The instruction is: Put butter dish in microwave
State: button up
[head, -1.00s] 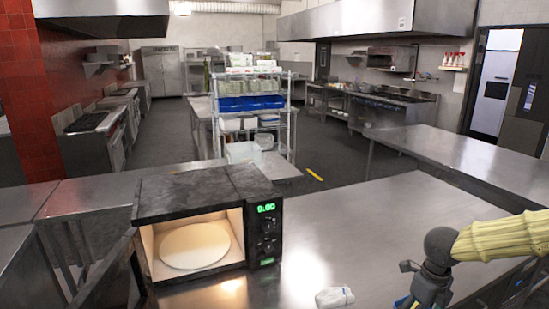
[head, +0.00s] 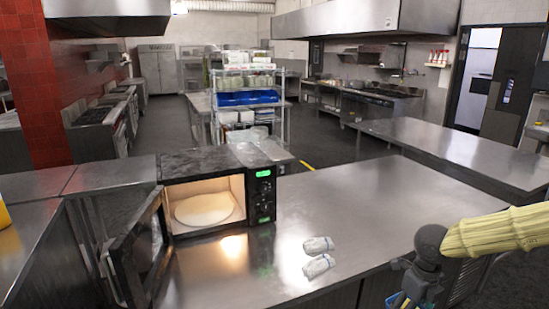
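The microwave (head: 203,163) stands on the steel counter (head: 350,215). Its door (head: 140,255) hangs wide open to the left, and a pale round plate (head: 204,209) shows inside its lit cavity with nothing on it. Nothing in view is clearly a butter dish. Two small whitish objects, one behind (head: 318,245) and one in front (head: 318,266), lie close together on the counter; I cannot tell what they are. My gripper (head: 408,296) is at the lower right, right of these objects and the microwave. Its fingertips are cut off or too small to read.
A bit of something yellow (head: 4,216) shows at the left edge. A wire shelf with blue bins (head: 250,98) stands behind the microwave. Another steel counter (head: 455,150) runs along the right. The counter right of the microwave is mostly clear.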

jog(key=shift+s+a, duration=0.15)
jog(key=shift+s, duration=0.25)
jog(key=shift+a+n, duration=0.35)
jog(key=shift+n, duration=0.05)
jog(key=shift+w+f+n, duration=0.5)
jog(key=shift+w+f, duration=0.1)
jog(key=shift+w, duration=0.05)
jog(key=shift+f+n, duration=0.15)
jog(key=shift+n, duration=0.15)
jog(key=shift+s+a+f+n+b, duration=0.1)
jog(key=shift+s+a+n+b, duration=0.2)
jog(key=shift+n, duration=0.4)
jog(key=a+f+n+b, duration=0.1)
jog(key=a+f+n, duration=0.6)
jog(key=n, duration=0.7)
jog(key=a+f+n+b, duration=0.2)
jog(key=a+f+n, duration=0.5)
jog(key=a+n, duration=0.3)
jog(key=shift+s+f+n, duration=0.15)
jog(key=shift+f+n, duration=0.1)
jog(key=shift+n, duration=1.65)
